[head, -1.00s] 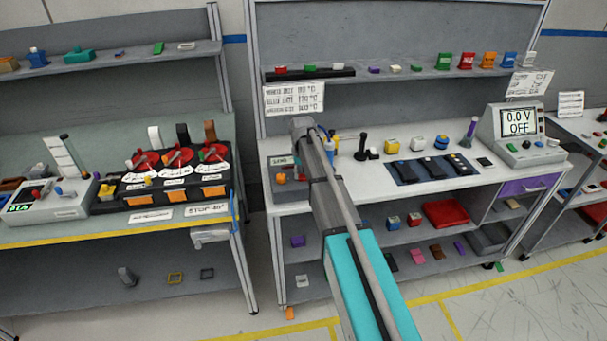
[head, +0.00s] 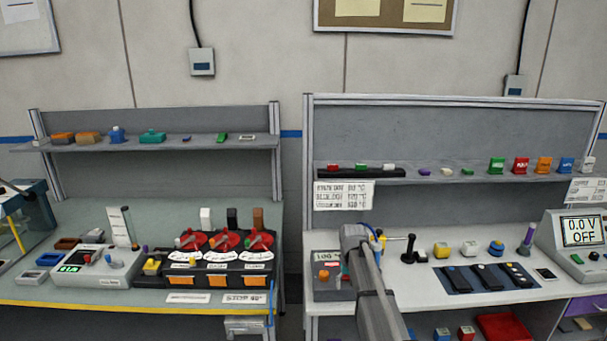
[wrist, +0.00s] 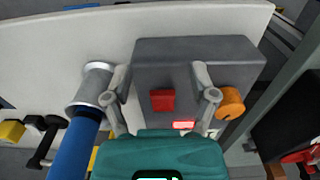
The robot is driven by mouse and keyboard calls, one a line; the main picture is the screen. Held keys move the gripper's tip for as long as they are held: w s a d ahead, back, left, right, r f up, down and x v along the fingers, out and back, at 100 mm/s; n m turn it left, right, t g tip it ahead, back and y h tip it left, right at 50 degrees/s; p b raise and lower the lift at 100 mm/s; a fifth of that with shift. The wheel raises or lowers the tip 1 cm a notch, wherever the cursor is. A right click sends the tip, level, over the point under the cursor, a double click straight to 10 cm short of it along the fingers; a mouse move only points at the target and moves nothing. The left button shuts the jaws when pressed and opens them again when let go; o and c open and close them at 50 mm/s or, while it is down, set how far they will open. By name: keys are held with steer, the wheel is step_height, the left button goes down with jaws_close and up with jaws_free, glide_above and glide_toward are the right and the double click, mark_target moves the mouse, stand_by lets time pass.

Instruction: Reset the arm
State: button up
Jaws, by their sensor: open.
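My arm (head: 378,285) reaches over the right bench in the head view, and its end covers part of a grey control box (head: 325,290). The fingers of my gripper are not clear in that view. In the wrist view my gripper (wrist: 160,82) is open, with its two grey fingers spread and nothing between them. They stand over the grey control box (wrist: 222,58), which has a red button (wrist: 162,100), an orange knob (wrist: 230,102) and a small lit red display (wrist: 184,125). I cannot tell whether the fingers touch the box.
A blue cylinder with a silver end (wrist: 72,150) lies close left of the fingers. A black joystick (head: 409,250), colored blocks and a dark blue mat (head: 520,289) are to the right on the bench. The left bench holds red dials (head: 225,241). A shelf (head: 440,178) runs above.

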steer(key=s, duration=2.4)
steer(key=shift+s+d, duration=0.15)
steer(key=shift+s, duration=0.05)
